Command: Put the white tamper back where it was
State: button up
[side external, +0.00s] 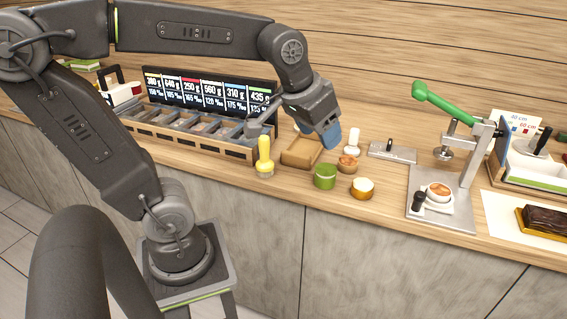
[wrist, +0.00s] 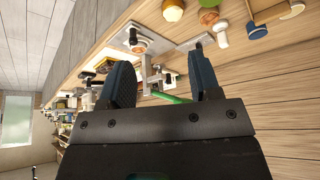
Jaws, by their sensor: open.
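The white tamper (side external: 352,142) stands upright on the wooden counter, behind a small brown cup (side external: 347,164), in the side view. My gripper (side external: 329,138) is above the counter, a little to the left of the tamper in the picture and apart from it. In the wrist view my gripper (wrist: 162,78) has its two blue-grey fingers spread, with nothing held between them.
A wooden tray (side external: 300,153), a yellow tamper-like tool (side external: 265,158), a green cup (side external: 325,177) and a pale-topped cup (side external: 362,188) stand close by. A grey plate (side external: 405,154) lies to the right. A green-handled press (side external: 448,104) rises farther right.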

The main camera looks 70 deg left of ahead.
jog(key=s+d+f+m+h, duration=0.1)
jog(key=s+d+f+m, duration=0.1)
jog(key=s, duration=0.6)
jog(key=shift+s+d+f, duration=0.25)
jog(key=shift+d+f, duration=0.45)
jog(key=shift+f, duration=0.05)
